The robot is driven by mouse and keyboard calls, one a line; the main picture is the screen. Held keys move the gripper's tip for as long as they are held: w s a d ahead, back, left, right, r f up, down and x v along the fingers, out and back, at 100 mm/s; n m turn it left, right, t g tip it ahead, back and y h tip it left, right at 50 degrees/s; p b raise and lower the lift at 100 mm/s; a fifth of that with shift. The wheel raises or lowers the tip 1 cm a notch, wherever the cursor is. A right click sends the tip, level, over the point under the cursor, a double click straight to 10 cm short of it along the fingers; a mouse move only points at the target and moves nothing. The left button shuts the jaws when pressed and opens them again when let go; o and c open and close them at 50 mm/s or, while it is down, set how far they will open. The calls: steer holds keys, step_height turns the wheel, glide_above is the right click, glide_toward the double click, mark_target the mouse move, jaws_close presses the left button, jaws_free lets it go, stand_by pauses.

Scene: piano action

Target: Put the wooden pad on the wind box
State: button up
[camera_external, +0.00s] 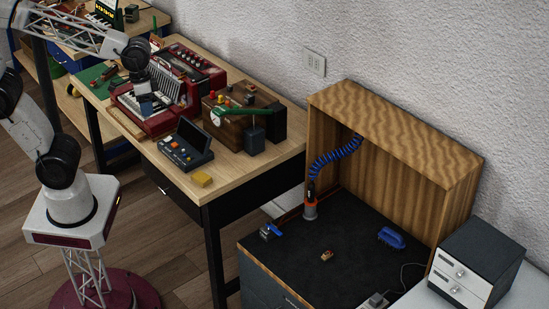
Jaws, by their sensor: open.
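My gripper (146,105) hangs from the arm at the upper left, low over the red accordion-like instrument (183,88) on the wooden table. It looks empty, but its fingers are tiny and dark here. I cannot tell for sure which thing is the wooden pad. A small brown block (326,255) lies on the dark mat at the lower right, apart from the gripper.
The black mat (350,225) bears an orange-grey tool (310,203) with a blue coiled hose, and a blue brush (391,238). A tall wooden hood (395,130) backs it.

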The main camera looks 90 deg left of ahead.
steer(key=s+d+m+t+y, duration=0.1)
steer(key=s+d+m, duration=0.2)
steer(key=s, duration=0.3)
steer(key=shift+s+f+m, duration=0.25)
steer(key=shift+f+m, duration=0.15)
steer(key=shift+m, duration=0.1)
stand_by(0.9)
